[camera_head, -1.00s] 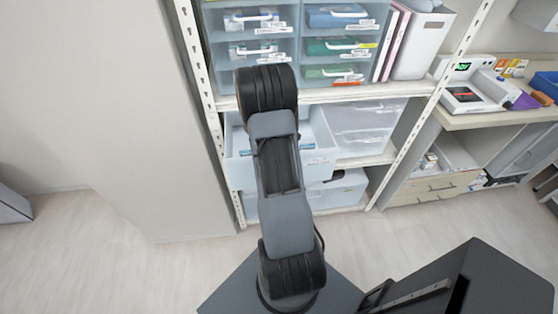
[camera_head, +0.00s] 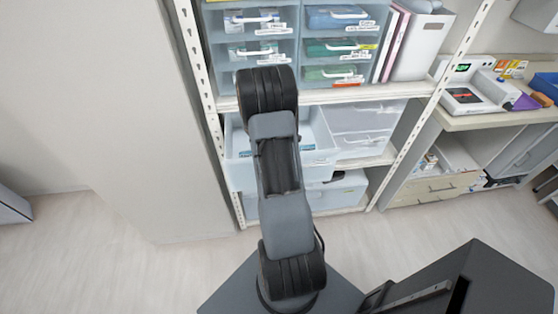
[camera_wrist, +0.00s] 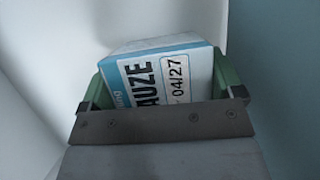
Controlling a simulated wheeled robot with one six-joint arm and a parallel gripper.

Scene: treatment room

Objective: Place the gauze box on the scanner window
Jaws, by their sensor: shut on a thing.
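The gauze box (camera_wrist: 150,58), white and light blue with dark "AUZE" lettering and a "04/27" label, shows in the wrist view. It is between the green fingers of my gripper (camera_wrist: 165,88), which is shut on it. Pale walls surround it. In the head view my arm reaches over a pulled-out translucent bin (camera_head: 236,172) on the shelf; my gripper and the box are hidden there. The scanner (camera_head: 480,88), a white device with a small green-lit display and a dark, light-bordered window (camera_head: 463,95), stands on the desk at right.
The shelf rack (camera_head: 330,95) has drawers above the bin and white uprights (camera_head: 196,60) either side. Binders (camera_head: 415,45) stand at its upper right. On the desk (camera_head: 480,120), a purple item (camera_head: 526,102) and a blue bin (camera_head: 545,84) lie right of the scanner. The floor (camera_head: 130,265) at left is clear.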

